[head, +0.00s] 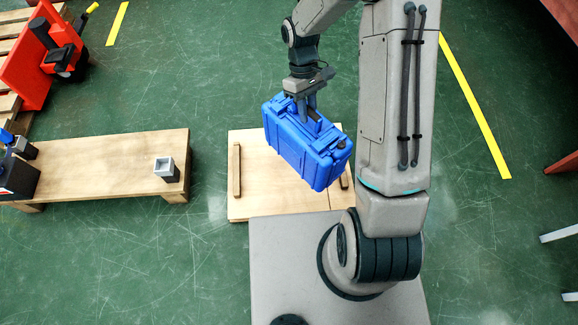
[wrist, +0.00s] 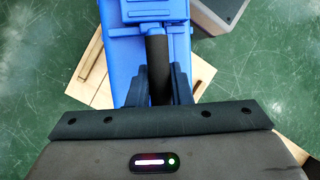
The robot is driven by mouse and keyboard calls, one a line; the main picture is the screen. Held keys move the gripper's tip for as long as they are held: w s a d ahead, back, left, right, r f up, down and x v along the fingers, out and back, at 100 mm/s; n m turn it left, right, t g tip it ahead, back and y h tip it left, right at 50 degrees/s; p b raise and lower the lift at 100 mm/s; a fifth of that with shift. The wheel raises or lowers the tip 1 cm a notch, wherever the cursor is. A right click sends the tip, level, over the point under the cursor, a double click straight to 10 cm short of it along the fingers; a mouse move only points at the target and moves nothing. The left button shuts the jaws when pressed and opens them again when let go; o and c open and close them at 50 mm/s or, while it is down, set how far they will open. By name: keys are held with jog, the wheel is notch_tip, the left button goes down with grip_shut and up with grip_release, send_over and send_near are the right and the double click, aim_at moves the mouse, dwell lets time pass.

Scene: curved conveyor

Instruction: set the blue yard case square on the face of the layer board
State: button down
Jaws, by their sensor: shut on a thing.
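The blue yard case (head: 302,145) hangs upright from my gripper (head: 308,108), turned at an angle to the layer board. My gripper is shut on the case's dark handle, which shows between the fingers in the wrist view (wrist: 158,75). The layer board (head: 250,208) is a pale wooden panel on the floor with a dark batten near its left edge and another near its right. The case appears above the board's right half and hides much of it. Board corners also show around the case in the wrist view (wrist: 97,75). The gap beneath the case cannot be judged.
A low wooden bench (head: 100,165) stands left of the board, with a small grey square block (head: 165,168) on it and dark items at its left end. A red machine (head: 35,60) and pallets are at upper left. Green floor behind the board is clear.

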aim_at(275, 113)
jog(key=s+a+f+n+t+h, duration=0.3)
jog(key=s+a+f+n, duration=0.15)
jog(key=s+n, duration=0.5)
jog(key=w+f+n+b, duration=0.1)
jog(key=w+f+b, duration=0.5)
jog(key=w+f, duration=0.5)
jog(key=shift+w+f+h, duration=0.3)
jog(key=shift+w, duration=0.15)
jog(key=shift+f, duration=0.15)
jog(key=c, duration=1.3)
grip_release()
jog(key=p+v, duration=0.4)
jog(key=v, duration=0.8)
jog(key=shift+d+r, duration=0.15)
jog(key=shift+r, duration=0.05)
